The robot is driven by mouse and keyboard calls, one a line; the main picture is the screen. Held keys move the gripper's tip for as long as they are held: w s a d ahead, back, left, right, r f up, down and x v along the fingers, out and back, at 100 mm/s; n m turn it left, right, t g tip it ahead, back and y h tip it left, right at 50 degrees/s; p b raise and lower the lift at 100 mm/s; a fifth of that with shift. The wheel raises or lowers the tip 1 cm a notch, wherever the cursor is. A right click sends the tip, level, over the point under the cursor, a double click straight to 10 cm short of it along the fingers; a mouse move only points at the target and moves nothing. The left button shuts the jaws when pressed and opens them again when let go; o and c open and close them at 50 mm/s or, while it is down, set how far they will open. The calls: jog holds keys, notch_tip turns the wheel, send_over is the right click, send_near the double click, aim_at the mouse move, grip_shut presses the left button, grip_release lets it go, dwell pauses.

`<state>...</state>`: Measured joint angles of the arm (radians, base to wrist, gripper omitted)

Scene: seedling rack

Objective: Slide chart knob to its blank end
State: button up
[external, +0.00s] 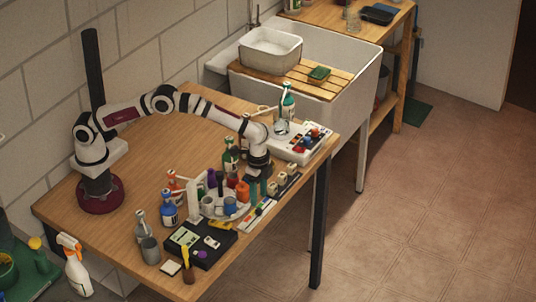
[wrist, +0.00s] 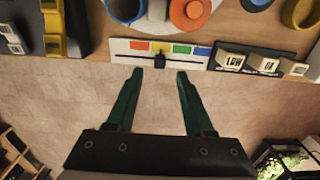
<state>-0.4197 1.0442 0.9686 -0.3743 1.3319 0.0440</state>
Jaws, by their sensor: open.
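The chart (wrist: 122,46) is a flat white strip with yellow, green and other coloured patches and a dark slot along it. Its left end in the wrist view is plain white. The black knob (wrist: 160,61) sits on the slot by the yellow patch, left of the strip's middle. My gripper (wrist: 159,73) has green fingers, open and empty. Their tips lie left and right of the knob in the picture, just below it, with no visible contact. In the external view my gripper (external: 258,186) points down near the table's front edge, beside the chart; the knob cannot be made out there.
Label blocks (wrist: 262,62) stand right of the chart. An orange-lidded pot (wrist: 190,12) and a blue cup (wrist: 124,9) stand just behind it. A black case (external: 198,244) lies at the left. Bottles crowd the rack; the table's rear left is clear.

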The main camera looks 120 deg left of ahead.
aim_at(259, 209)
notch_tip(259, 209, down, 5)
jog(key=shift+f, duration=0.1)
grip_shut()
dwell(0.3)
dwell(1.2)
